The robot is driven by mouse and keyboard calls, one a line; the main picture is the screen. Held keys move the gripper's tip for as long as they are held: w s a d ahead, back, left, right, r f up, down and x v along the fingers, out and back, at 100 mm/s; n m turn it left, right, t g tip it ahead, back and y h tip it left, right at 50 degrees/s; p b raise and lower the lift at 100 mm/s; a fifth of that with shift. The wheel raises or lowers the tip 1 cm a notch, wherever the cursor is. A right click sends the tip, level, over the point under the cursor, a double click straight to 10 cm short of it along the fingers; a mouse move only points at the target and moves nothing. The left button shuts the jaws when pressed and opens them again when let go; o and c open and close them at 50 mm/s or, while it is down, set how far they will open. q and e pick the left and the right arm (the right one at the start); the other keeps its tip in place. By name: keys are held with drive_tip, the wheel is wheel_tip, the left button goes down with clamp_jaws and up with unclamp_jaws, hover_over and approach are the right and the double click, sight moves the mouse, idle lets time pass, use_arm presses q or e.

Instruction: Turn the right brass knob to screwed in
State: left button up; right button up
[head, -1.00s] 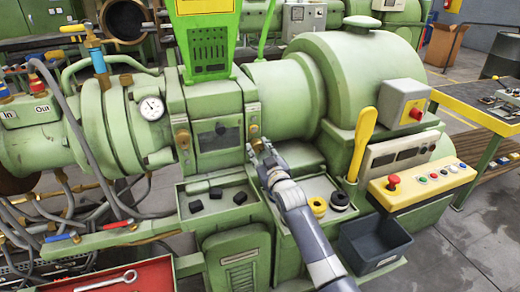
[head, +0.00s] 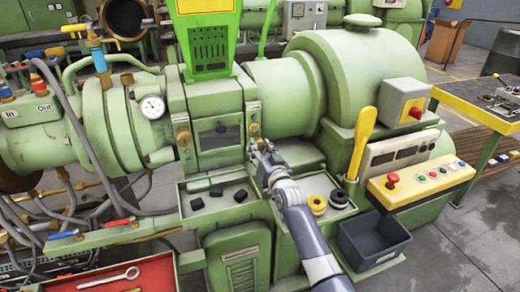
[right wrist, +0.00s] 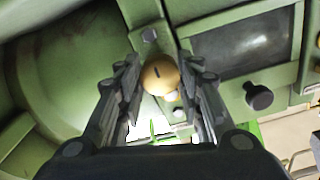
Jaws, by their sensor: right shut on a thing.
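The right brass knob (head: 254,130) sits on the right side of the green extruder's window housing. In the right wrist view the round brass knob (right wrist: 160,75), with a short dark mark on its face, is between my fingers. My right gripper (head: 257,144) reaches up to it from below and is shut on it; the fingers (right wrist: 159,85) flank the knob on both sides. A similar left brass knob (head: 183,137) is on the other side of the window (head: 220,133). My left gripper is not in view.
Below are trays with black pieces (head: 216,191) and yellow and black rings (head: 317,203). A yellow lever (head: 362,140), a button panel (head: 422,184) and a dark bin (head: 373,240) are to the right. A red tray with a wrench (head: 108,279) is at lower left.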

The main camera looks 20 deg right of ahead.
idle(0.3)
drive_tip(key=o, duration=1.1)
drive_tip(key=shift+c, duration=0.2)
drive_tip(key=shift+s, duration=0.1)
drive_tip(key=s, duration=1.1)
drive_tip(key=shift+s+d, duration=0.25)
drive_tip(key=shift+s, duration=0.15)
